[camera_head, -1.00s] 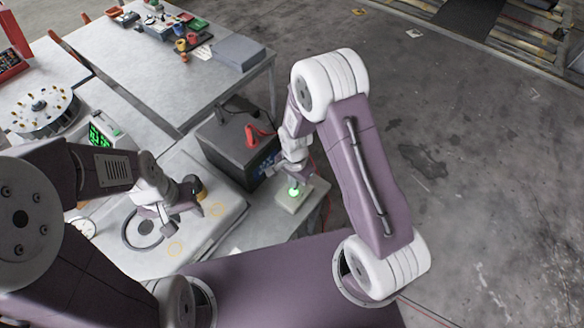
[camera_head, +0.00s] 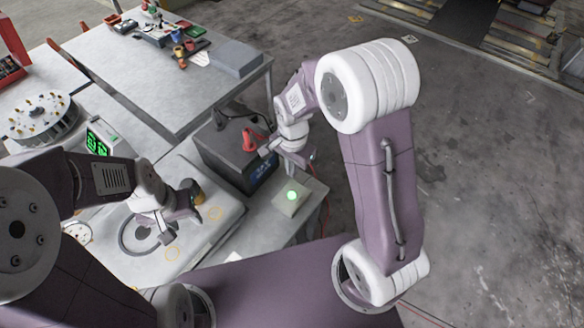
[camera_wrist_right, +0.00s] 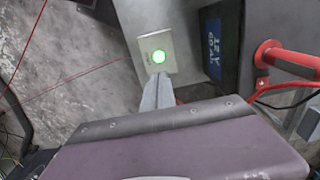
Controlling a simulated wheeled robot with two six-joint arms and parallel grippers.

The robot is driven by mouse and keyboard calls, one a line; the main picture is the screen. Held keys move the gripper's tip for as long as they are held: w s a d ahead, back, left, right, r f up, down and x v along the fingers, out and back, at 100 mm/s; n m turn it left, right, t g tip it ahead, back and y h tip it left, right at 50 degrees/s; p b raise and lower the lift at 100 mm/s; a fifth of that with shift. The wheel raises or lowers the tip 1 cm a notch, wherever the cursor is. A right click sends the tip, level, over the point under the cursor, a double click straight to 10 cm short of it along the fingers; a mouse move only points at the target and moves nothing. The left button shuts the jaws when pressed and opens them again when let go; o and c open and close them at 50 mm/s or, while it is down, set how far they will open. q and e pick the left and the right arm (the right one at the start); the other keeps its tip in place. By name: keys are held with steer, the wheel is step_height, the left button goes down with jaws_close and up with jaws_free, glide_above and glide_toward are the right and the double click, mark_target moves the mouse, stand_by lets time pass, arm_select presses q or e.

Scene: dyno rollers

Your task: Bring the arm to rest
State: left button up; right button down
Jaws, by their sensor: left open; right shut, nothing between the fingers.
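My right arm comes in from the right in the head view, and its gripper (camera_head: 298,156) is raised beside the black battery, up and back from a pale button box (camera_head: 287,207). The button (camera_head: 291,196) on the box glows green. In the right wrist view the fingers (camera_wrist_right: 158,82) are shut together with nothing between them, and the lit button (camera_wrist_right: 160,57) shows just beyond their tips, apart from them. My left gripper (camera_head: 160,225) is open over a dark ring (camera_head: 128,237) on the light plate; its fingertips are partly hard to make out.
The black battery (camera_head: 232,172) stands beside the right gripper, with a red clamp (camera_head: 250,143) on top and cables near it. A display with green digits (camera_head: 97,142) and a round disc with pegs (camera_head: 38,117) are at left. Open floor (camera_head: 470,200) lies right.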

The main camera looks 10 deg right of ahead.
arm_select(q)
steer(key=shift+s, duration=0.1)
stand_by(0.3)
steer(key=shift+f+b, duration=1.65)
steer(key=shift+f, duration=0.05)
steer(key=shift+w+f+b, duration=0.25)
steer(key=shift+f+b, duration=0.65)
steer(key=shift+s+r, duration=0.2)
steer(key=shift+s, duration=0.25)
steer(key=shift+w+f, duration=0.15)
steer(key=shift+w, duration=0.25)
arm_select(e)
steer(key=s+d+f+n+t, duration=0.1)
steer(key=s+d+n, duration=0.5)
steer(key=s+n, duration=0.4)
steer(key=shift+f, duration=0.35)
